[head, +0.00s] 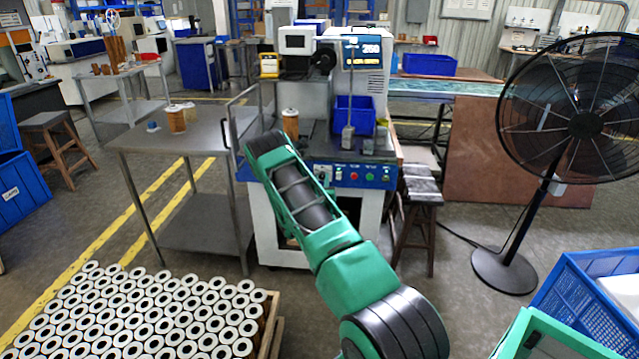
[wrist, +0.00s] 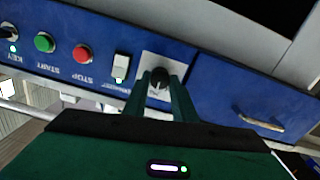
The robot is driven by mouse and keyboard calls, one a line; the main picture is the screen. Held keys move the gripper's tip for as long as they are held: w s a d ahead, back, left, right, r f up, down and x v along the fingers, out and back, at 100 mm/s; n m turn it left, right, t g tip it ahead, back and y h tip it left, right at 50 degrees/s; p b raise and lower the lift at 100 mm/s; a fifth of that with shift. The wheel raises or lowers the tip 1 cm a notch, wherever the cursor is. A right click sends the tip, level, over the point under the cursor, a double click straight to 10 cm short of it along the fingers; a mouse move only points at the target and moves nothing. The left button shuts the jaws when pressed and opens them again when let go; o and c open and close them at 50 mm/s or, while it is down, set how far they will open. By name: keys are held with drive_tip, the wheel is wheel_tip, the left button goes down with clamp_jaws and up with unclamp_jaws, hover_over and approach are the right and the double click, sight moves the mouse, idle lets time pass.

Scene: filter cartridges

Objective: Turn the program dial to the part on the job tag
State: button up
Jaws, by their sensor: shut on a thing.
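The program dial (wrist: 159,76) is a small black knob on a white plate (wrist: 172,66) on the machine's blue front panel. In the wrist view its lettering is upside down and too small to read. My gripper (wrist: 161,86) has its two green fingers closed on the dial's sides. The machine's display (head: 370,51) shows a number that looks like 250 or 260. A yellow item (head: 269,65) hangs at the machine's upper left; I cannot tell whether it is the job tag.
A white switch (wrist: 121,67), a red stop button (wrist: 82,53) and a green start button (wrist: 44,42) sit beside the dial. A drawer handle (wrist: 262,123) is on its other side. A steel table (head: 180,135) stands left of the machine, a stool (head: 421,190) right.

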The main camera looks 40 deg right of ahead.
drive_tip(key=shift+n, duration=0.4)
drive_tip(key=n, duration=0.5)
drive_tip(key=shift+w+a+n, duration=0.1)
drive_tip(key=shift+n, duration=0.2)
drive_tip(key=n, duration=0.5)
drive_tip(key=shift+n, duration=0.3)
drive_tip(key=shift+f, duration=0.1)
drive_tip(key=o, duration=1)
drive_tip(key=shift+w, duration=0.1)
drive_tip(key=shift+o, duration=0.2)
